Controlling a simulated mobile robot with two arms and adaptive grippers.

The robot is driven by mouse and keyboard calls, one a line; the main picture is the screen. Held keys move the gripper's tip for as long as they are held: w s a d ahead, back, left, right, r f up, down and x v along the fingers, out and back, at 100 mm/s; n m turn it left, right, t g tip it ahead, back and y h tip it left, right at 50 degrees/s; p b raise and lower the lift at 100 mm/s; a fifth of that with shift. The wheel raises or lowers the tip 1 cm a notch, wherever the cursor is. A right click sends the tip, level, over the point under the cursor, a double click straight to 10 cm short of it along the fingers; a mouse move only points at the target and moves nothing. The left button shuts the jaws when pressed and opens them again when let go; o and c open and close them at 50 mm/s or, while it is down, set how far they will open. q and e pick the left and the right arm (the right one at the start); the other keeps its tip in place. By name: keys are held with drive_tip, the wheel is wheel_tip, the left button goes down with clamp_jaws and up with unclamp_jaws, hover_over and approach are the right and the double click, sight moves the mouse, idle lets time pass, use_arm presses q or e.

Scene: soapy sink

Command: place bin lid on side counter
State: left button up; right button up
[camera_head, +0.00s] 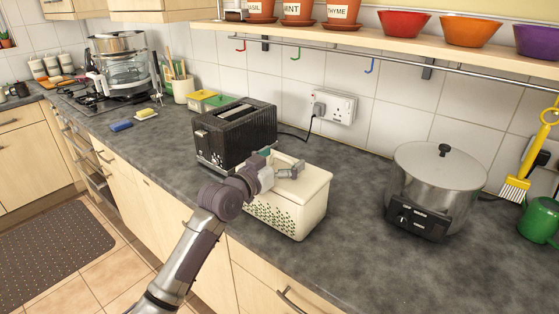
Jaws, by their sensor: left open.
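A cream bin (296,219) with a green leaf pattern stands on the dark grey counter (340,237), in front of the black toaster. Its cream lid (313,181) sits on top. My left arm reaches in from the bottom, and my left gripper (285,166) is at the top of the lid, open. The gripper covers part of the lid, so I cannot tell whether its fingers touch it or its handle. My right gripper is not in view.
A black toaster (236,134) stands just behind the bin. A slow cooker (437,186) with a dark knob stands to the right. A blue sponge (121,126) lies far left.

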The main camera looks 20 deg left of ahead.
use_arm(q)
drive_tip(key=shift+f, duration=0.1)
drive_tip(key=b+v, duration=0.3)
drive_tip(key=v, duration=1)
drive_tip(key=shift+s+a+r, duration=0.2)
drive_tip(key=shift+s+a, duration=0.05)
drive_tip(key=shift+s, duration=0.1)
